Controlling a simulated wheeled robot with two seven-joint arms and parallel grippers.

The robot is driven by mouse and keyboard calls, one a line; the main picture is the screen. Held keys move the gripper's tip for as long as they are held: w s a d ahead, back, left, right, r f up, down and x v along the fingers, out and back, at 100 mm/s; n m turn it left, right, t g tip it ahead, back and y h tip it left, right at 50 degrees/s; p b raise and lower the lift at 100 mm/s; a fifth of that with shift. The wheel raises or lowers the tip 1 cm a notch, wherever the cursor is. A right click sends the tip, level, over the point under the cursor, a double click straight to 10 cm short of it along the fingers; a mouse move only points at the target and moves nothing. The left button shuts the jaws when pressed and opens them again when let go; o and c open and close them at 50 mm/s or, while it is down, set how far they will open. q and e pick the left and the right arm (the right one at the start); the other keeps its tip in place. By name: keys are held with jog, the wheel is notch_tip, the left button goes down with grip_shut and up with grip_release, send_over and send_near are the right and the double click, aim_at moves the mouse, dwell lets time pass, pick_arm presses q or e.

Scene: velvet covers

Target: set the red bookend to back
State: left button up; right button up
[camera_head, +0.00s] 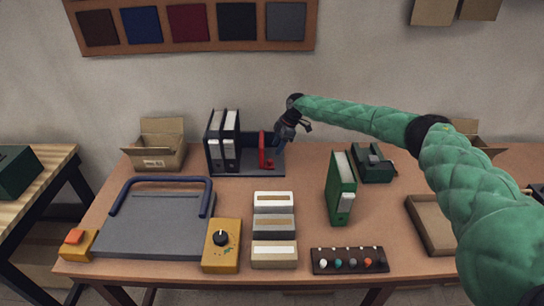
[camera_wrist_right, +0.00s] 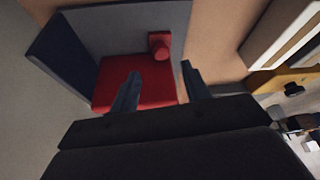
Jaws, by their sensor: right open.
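The red bookend (camera_head: 267,152) stands in the dark grey rack (camera_head: 272,168), to the right of black binders (camera_head: 222,140) and apart from them. In the right wrist view the bookend (camera_wrist_right: 112,88) shows as a red plate with a round red knob (camera_wrist_right: 160,45). My right gripper (camera_head: 287,134) is at the rack's right end, just above and right of the bookend. In the right wrist view its jaws (camera_wrist_right: 160,76) are open and empty, the left finger overlapping the red plate and the right finger beside it. My left gripper is not in view.
A green binder (camera_head: 341,188) stands right of the rack, with a dark green device (camera_head: 373,162) behind it. An open cardboard box (camera_head: 158,147) is left of the rack. Label boxes (camera_head: 274,228), a grey board with a blue handle (camera_head: 158,223) and a yellow dial box (camera_head: 222,250) stand in front.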

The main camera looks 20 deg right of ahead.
aim_at(270, 160)
jog(key=p+x, duration=0.2)
jog(key=x, duration=0.3)
jog(key=shift+s, duration=0.1)
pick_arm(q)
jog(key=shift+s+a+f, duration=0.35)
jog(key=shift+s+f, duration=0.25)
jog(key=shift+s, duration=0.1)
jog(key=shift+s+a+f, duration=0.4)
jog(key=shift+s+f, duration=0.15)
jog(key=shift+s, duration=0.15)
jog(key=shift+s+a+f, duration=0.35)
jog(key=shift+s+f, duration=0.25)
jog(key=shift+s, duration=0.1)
pick_arm(e)
jog(key=shift+a+f, duration=0.3)
jog(key=shift+f, duration=0.3)
jog(key=shift+c, duration=0.2)
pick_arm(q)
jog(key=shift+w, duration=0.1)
pick_arm(e)
grip_shut()
